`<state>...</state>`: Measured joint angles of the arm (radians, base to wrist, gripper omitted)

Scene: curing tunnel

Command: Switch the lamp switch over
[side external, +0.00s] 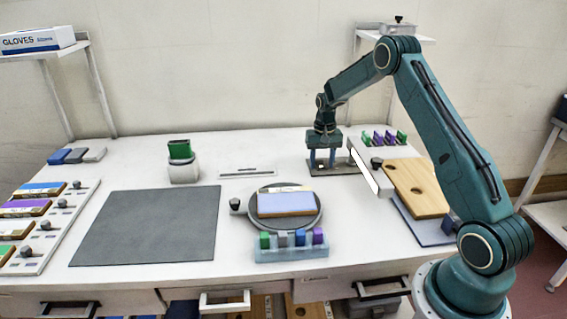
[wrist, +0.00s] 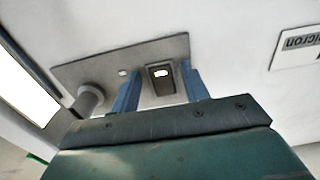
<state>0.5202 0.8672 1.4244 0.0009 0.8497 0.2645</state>
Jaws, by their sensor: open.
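My gripper (side external: 322,164) points down over a grey plate (side external: 346,170) at the back right of the table. In the wrist view its two blue fingers (wrist: 160,76) are apart, one on each side of a dark switch (wrist: 160,86) with a small bright patch on it. The switch is set in the plate, which also shows there (wrist: 100,70). Nothing is held. I cannot tell which way the switch is set or whether the fingers touch it. A bright white panel (side external: 364,170), perhaps the lamp, stands right of the plate; it also shows at the wrist view's left (wrist: 28,82).
A round knob (wrist: 89,98) stands near the switch. Wooden boards (side external: 420,185) and green and purple pieces (side external: 384,138) lie to the right. A turntable (side external: 315,222) with a pale block stands in front. A dark mat (side external: 145,225) lies left.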

